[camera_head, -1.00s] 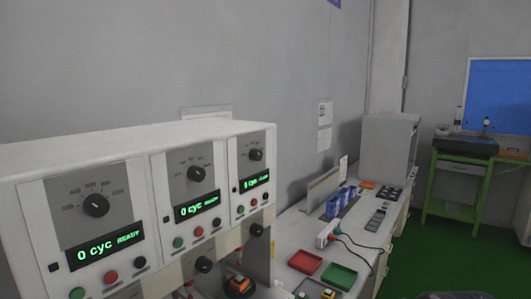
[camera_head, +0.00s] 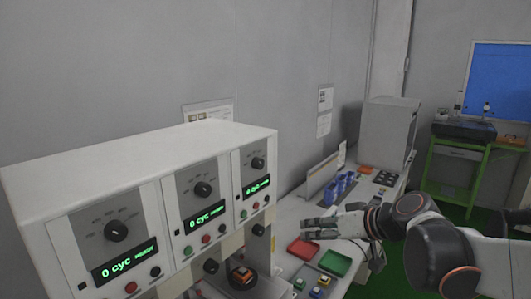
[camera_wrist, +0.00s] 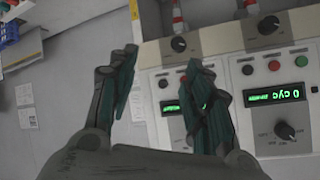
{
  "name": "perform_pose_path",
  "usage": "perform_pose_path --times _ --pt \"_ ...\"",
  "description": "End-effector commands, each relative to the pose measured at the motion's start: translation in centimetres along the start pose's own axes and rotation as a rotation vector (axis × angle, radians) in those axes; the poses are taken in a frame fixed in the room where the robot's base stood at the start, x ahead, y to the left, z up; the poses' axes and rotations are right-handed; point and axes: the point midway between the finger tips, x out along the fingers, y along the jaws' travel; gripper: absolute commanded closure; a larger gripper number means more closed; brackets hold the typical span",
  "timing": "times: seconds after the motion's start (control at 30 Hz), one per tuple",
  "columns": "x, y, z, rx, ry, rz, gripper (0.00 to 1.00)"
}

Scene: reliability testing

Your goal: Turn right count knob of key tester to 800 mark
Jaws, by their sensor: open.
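The key tester (camera_head: 140,152) is a white box at the left in the head view, with three panels. Its right count knob (camera_head: 257,163) is black, on the rightmost panel above a green display (camera_head: 256,187). My gripper (camera_head: 310,228) is open and empty, to the right of the tester and apart from it, above the bench. In the wrist view, my gripper's fingers (camera_wrist: 160,68) are spread, and the tester appears upside down. One finger covers part of the panel at the tester's edge; its count knob is hidden there. A neighbouring panel's knob (camera_wrist: 284,131) is clear.
The middle knob (camera_head: 203,189) and left knob (camera_head: 116,231) sit on the other panels. A red tray (camera_head: 303,247) and a green tray (camera_head: 335,263) lie on the bench below my gripper. Blue parts (camera_head: 340,186) and a grey cabinet (camera_head: 388,133) stand farther back.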

Motion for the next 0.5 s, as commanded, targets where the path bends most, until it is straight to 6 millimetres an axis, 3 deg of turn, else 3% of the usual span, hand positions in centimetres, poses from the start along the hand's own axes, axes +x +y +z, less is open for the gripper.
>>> perform_pose_path --times 0.03,0.23,0.33,0.5 --pt "-0.5 -0.9 -1.8 0.039 0.044 -0.060 0.54" --pt "-2.7 -3.9 -7.3 0.160 0.244 -0.305 0.54" --pt "-4.0 -4.6 -9.2 0.193 0.321 -0.386 0.54" --pt "-5.1 -5.0 -10.7 0.218 0.389 -0.453 0.54"
